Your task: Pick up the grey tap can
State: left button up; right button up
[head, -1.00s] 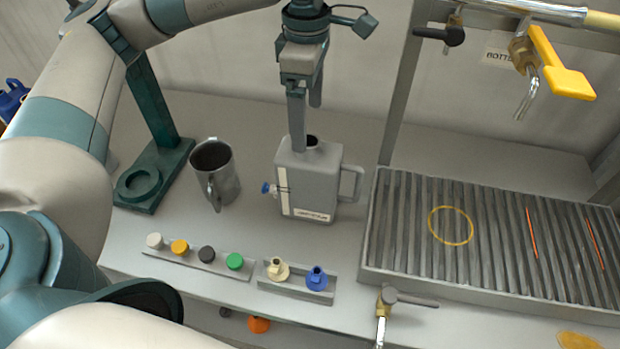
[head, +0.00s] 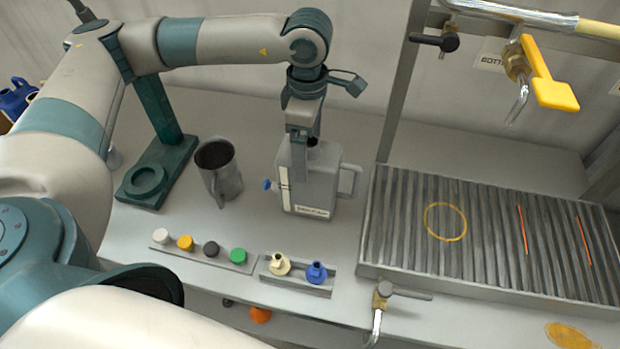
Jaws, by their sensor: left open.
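The grey tap can (head: 318,188) stands upright on the bench in the middle of the head view. It has a small blue tap on its left side, a handle on its right, a label low on its front and an open neck on top. My left gripper (head: 302,170) is open and points down at the can. One finger shows in front of the can's upper left part; the other is mostly hidden behind it, near the neck. I cannot tell whether the fingers touch the can. My right gripper is not in view.
A grey metal jug (head: 219,172) stands left of the can, beside a green stand (head: 150,180). In front are a rack of coloured caps (head: 200,250) and a holder (head: 296,275) with two taps. A ribbed drain grate (head: 480,235) lies right, under a yellow-handled valve (head: 548,80).

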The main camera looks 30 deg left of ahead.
pick_arm(q)
jog(key=shift+w+d+f+p, duration=0.1)
jog(key=shift+d+f+p, duration=0.05)
jog(key=shift+f+p, duration=1.55)
jog(key=shift+f, duration=0.85)
jog(key=shift+c, duration=0.5)
jog(key=c, duration=1.6)
jog(key=shift+r, duration=0.1)
jog(key=shift+c, duration=0.2)
